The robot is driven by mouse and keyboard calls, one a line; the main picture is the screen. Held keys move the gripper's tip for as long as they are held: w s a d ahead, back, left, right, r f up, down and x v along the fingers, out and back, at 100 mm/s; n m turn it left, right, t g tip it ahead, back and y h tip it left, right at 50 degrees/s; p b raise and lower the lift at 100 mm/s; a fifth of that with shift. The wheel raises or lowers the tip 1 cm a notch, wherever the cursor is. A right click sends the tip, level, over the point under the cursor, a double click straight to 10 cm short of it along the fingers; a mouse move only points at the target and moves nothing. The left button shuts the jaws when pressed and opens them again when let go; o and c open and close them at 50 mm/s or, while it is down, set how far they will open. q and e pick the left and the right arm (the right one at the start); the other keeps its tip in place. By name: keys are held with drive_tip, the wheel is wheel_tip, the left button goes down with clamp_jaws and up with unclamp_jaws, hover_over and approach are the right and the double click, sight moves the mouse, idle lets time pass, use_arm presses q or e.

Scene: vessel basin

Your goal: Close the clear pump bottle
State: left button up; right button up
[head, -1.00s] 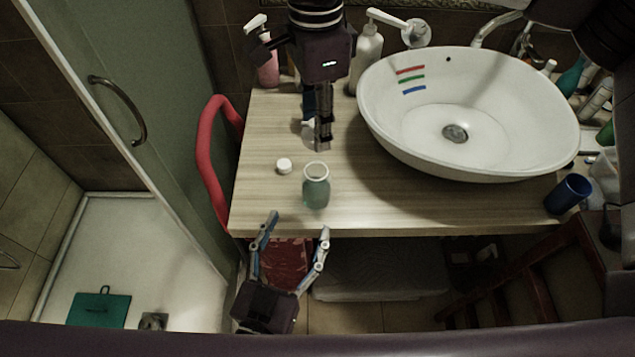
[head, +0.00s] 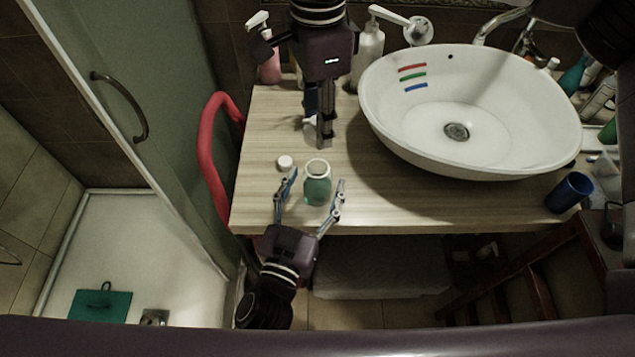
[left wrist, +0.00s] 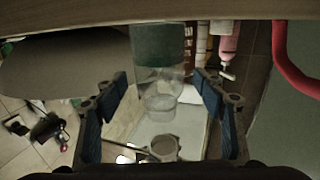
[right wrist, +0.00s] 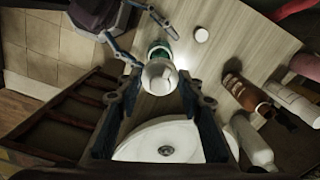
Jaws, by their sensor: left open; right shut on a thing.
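The clear bottle (head: 317,190) with teal liquid stands upright and uncapped near the counter's front edge. My left gripper (head: 312,188) is open, with a finger on each side of it. In the left wrist view the bottle (left wrist: 160,50) appears upside down between the spread fingers; contact is unclear. My right gripper (head: 326,140) is shut on a white pump top (right wrist: 160,77), behind and above the bottle in the head view. In the right wrist view the pump top overlaps the bottle (right wrist: 158,50). The pump top is mostly hidden behind the fingers in the head view.
A small white cap (head: 285,162) lies left of the bottle. The white basin (head: 440,165) takes up the counter's right side, with a blue cup (head: 568,193) near the edge. A red rail (head: 208,150) stands at left. White (head: 367,60) and pink (head: 270,65) bottles stand behind.

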use_arm(q)
drive_tip(key=shift+x, duration=1)
clamp_jaws()
use_arm(e)
drive_tip(key=shift+f, duration=2.5)
